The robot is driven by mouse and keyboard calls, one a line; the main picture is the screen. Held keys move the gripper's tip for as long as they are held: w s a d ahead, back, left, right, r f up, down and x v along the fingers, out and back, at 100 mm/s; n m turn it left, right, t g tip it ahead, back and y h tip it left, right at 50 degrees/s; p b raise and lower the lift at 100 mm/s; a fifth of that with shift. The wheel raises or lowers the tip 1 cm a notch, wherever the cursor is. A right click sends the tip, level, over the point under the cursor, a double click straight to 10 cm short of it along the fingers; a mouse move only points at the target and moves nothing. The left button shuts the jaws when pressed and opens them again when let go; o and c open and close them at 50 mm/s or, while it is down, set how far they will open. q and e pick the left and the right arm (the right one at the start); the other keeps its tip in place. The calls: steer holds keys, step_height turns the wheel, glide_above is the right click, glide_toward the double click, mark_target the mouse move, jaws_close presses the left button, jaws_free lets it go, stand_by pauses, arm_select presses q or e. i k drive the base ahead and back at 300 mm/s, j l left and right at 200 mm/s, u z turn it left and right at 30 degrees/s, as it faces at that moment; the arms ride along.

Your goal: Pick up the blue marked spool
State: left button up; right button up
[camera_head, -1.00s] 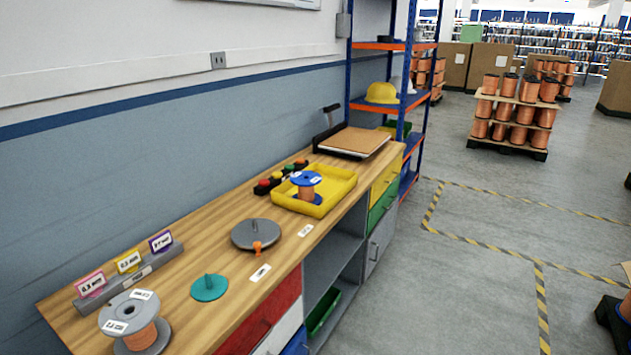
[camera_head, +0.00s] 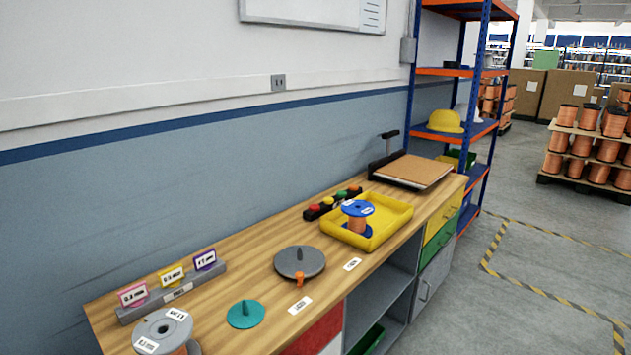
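The blue marked spool (camera_head: 357,209) has a blue top flange with white labels and copper wire. It stands in a yellow tray (camera_head: 395,220) on the wooden workbench. A grey spool (camera_head: 162,330) with white labels and copper wire stands at the near left end of the bench, cut off by the lower edge of the picture. Neither of my grippers shows in the head view.
On the wooden bench (camera_head: 250,286) are a grey disc (camera_head: 300,263) with an orange piece, a teal disc (camera_head: 245,314), a label rack (camera_head: 176,290), several coloured buttons (camera_head: 333,203) and a board (camera_head: 413,171). A blue-orange shelf (camera_head: 458,72) stands behind. Floor at right is open.

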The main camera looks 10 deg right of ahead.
mark_target(357, 210)
steer(key=i+l+u, duration=0.25)
steer(key=l, duration=0.2)
steer(key=l+u, duration=0.25)
steer(key=l, duration=0.15)
steer(key=l+u, duration=0.3)
steer(key=l, duration=0.7)
steer(key=i+l+u, duration=0.15)
steer(key=l, duration=1.8)
steer(key=k, duration=0.05)
